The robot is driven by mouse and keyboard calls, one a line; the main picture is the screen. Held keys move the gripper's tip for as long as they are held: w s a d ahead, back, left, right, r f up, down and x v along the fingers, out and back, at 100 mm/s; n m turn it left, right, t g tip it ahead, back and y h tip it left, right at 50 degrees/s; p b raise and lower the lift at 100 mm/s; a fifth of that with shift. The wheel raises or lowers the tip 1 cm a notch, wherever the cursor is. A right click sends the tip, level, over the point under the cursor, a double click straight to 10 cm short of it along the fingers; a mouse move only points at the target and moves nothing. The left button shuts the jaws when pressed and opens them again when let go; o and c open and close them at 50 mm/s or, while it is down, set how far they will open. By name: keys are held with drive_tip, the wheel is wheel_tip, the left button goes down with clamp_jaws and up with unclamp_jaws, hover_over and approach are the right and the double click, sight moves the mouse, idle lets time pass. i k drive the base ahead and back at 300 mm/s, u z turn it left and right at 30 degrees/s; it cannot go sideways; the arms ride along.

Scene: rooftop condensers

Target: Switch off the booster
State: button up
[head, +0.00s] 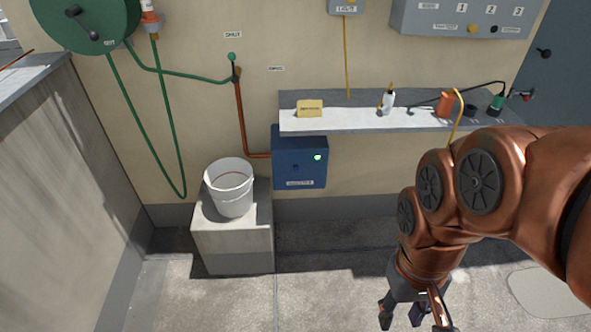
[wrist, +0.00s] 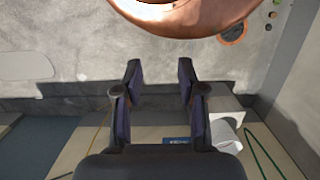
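The blue box (head: 299,146) is mounted on the wall under the shelf. It has a lit green light (head: 318,157), a dark round control (head: 295,168) and a white label (head: 300,183) too small to read surely. A bit of blue, probably this box, shows in the wrist view (wrist: 176,140). My gripper (head: 414,314) hangs low over the floor, to the right of the blue box and well apart from it. In the wrist view its two fingers (wrist: 159,78) are spread with nothing between them.
A white bucket (head: 230,190) stands on a concrete block (head: 232,244) left of the box. The shelf (head: 350,122) above holds a yellow sponge-like block (head: 310,108), a white bottle (head: 388,100) and an orange container (head: 446,103). A green hose reel (head: 85,20) hangs upper left. Floor in front is clear.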

sight(296, 170)
drive_tip(key=z, duration=0.25)
drive_tip(key=k, duration=0.35)
drive_tip(key=u, duration=1.45)
drive_tip(key=i, duration=0.5)
drive_tip(key=u, duration=0.05)
